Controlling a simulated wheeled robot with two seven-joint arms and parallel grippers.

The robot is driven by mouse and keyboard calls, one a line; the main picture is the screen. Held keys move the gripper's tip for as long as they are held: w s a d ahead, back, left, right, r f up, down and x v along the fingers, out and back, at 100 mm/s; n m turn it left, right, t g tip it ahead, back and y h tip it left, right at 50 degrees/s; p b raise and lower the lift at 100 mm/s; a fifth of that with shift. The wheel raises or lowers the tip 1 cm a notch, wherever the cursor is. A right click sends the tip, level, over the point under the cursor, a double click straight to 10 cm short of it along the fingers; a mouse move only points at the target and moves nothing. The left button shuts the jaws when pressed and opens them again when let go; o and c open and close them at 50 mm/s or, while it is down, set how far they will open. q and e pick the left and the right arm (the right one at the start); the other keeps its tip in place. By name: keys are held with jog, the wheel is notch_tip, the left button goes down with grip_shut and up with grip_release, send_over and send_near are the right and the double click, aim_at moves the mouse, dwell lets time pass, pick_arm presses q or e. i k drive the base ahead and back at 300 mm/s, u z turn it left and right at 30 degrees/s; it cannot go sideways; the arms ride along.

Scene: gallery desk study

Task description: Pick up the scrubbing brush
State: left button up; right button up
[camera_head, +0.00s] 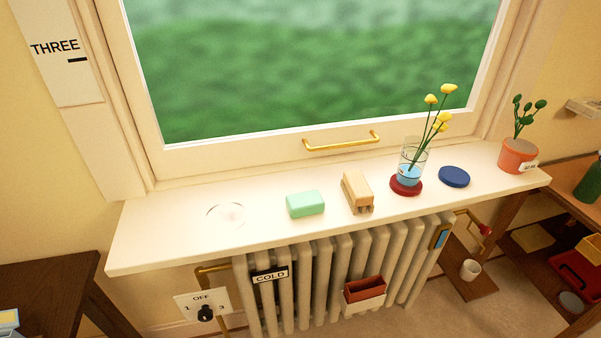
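The scrubbing brush appears to be the light wooden block (356,187) on the white windowsill (160,240). It lies with its long side running away from me, and darker, bristle-like parts show under its near end. It sits between a mint-green block like a soap or sponge (305,204) on its left and a glass vase (412,160) on its right, apart from both. Neither of my grippers is in view, and nothing touches the brush.
The vase holds yellow flowers and stands on a red coaster (406,187). A blue disc (454,176) and a potted plant (517,155) are farther right. A faint ring mark (226,214) is on the left. Above is a brass window handle (342,142); below, a radiator (325,265).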

aim_at(357, 192)
jog(key=u, duration=0.15)
jog(key=i, duration=0.9)
jog(key=z, duration=0.2)
